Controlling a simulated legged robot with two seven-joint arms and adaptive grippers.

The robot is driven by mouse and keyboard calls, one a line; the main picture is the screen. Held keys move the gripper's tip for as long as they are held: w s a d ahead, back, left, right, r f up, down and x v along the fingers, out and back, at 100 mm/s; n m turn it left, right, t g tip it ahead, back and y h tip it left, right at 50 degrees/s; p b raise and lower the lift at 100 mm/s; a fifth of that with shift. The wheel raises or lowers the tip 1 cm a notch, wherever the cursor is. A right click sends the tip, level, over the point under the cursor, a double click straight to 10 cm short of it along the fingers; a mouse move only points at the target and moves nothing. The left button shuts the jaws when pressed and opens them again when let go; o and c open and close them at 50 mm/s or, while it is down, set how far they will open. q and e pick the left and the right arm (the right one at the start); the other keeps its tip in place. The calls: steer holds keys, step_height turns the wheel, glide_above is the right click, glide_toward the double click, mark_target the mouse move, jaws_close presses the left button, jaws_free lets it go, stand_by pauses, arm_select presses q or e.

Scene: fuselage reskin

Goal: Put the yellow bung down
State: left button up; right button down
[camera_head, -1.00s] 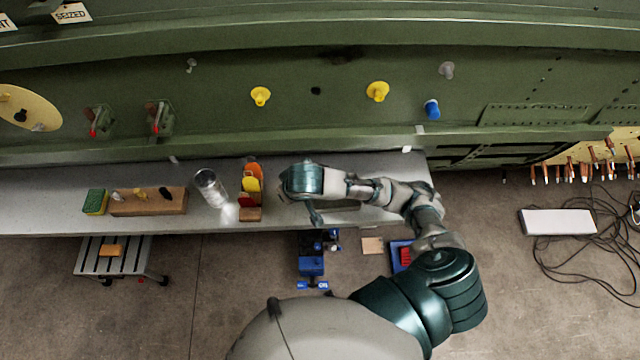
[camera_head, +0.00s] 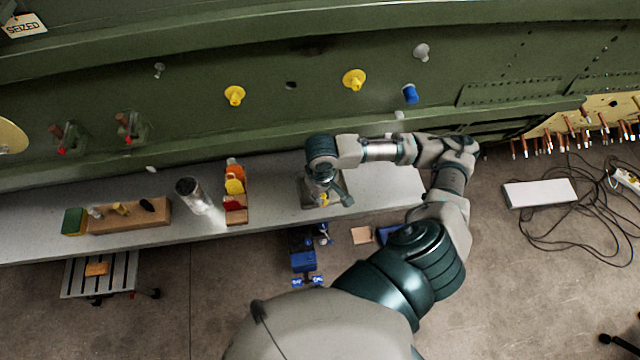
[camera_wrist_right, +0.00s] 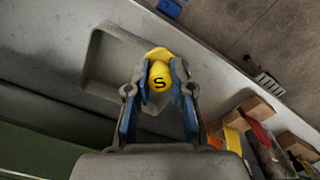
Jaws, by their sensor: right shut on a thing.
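My right gripper (camera_head: 327,197) is over the grey bench (camera_head: 385,185), pointing down. In the head view only a small yellow part of the bung shows by the fingers. Two other yellow bungs, one on the left (camera_head: 235,95) and one on the right (camera_head: 354,79), sit in the green fuselage skin. My left gripper is not in view.
A rack with orange, yellow and red pieces (camera_head: 235,190) and a clear cylinder (camera_head: 193,195) stand left of the gripper. A wooden block (camera_head: 130,215) and a green sponge (camera_head: 73,221) lie farther left. The fuselage wall (camera_head: 300,125) rises behind the bench.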

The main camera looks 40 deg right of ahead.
steer(key=w+d, duration=0.4)
steer(key=w, duration=0.1)
steer(key=shift+w+d+f, duration=0.1)
steer(key=shift+w+f, duration=0.05)
steer(key=shift+w, duration=0.1)
steer(key=shift+w+d+f+p, duration=0.1)
steer(key=shift+f+p, duration=0.05)
steer(key=shift+p, duration=0.15)
step_height(320, 180, down, 3)
steer(key=shift+f, duration=0.15)
steer(key=c, duration=1)
jaws_free()
step_height(320, 180, up, 12)
steer(key=shift+w+r, duration=0.1)
